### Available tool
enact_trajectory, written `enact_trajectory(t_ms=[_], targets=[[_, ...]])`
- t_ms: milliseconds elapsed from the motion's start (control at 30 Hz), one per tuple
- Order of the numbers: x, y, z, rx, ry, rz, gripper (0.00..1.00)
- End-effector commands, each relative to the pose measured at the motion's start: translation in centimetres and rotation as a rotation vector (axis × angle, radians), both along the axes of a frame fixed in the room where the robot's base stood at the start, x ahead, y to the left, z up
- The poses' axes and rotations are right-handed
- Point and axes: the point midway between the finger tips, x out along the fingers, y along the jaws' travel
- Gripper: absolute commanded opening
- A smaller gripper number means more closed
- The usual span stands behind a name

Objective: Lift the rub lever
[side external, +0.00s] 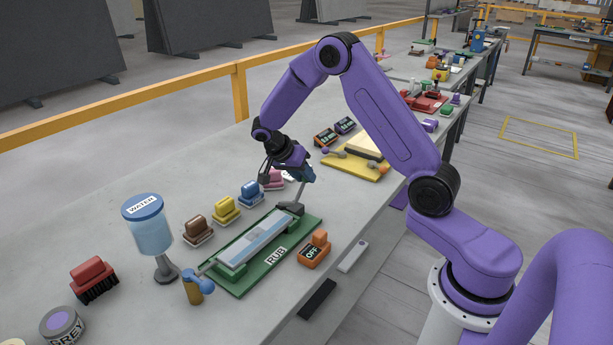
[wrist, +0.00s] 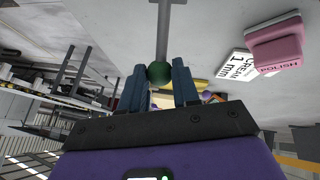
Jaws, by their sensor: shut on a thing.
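The rub station is a green plate (side external: 305,232) marked RUB on the grey slab, with a long pale blue-white strip (side external: 258,238) along it. The rub lever is a grey rod (side external: 299,193) rising from a dark block at the plate's far end, tilted slightly. In the wrist view the lever's rod (wrist: 163,35) ends in a green ball knob (wrist: 159,71). My gripper (wrist: 158,78) is shut on this knob, one blue finger on each side. In the side view my gripper (side external: 300,174) is at the rod's top and hides the knob.
An orange OFF switch (side external: 314,250) stands right of the plate. Yellow (side external: 227,209), brown (side external: 198,229) and blue (side external: 250,193) blocks line its left. A pink POLISH block (wrist: 275,45) is close by. A water vessel (side external: 150,230) and red brush (side external: 94,279) stand nearer.

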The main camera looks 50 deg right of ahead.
Motion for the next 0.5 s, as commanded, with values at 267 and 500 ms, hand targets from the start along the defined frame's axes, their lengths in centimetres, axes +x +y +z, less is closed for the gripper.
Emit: enact_trajectory(t_ms=[267,500], targets=[[0.0,2.2,0.6,-0.265,0.002,0.006,0.0],[0.0,3.8,0.8,-0.483,0.0,0.005,0.0]])
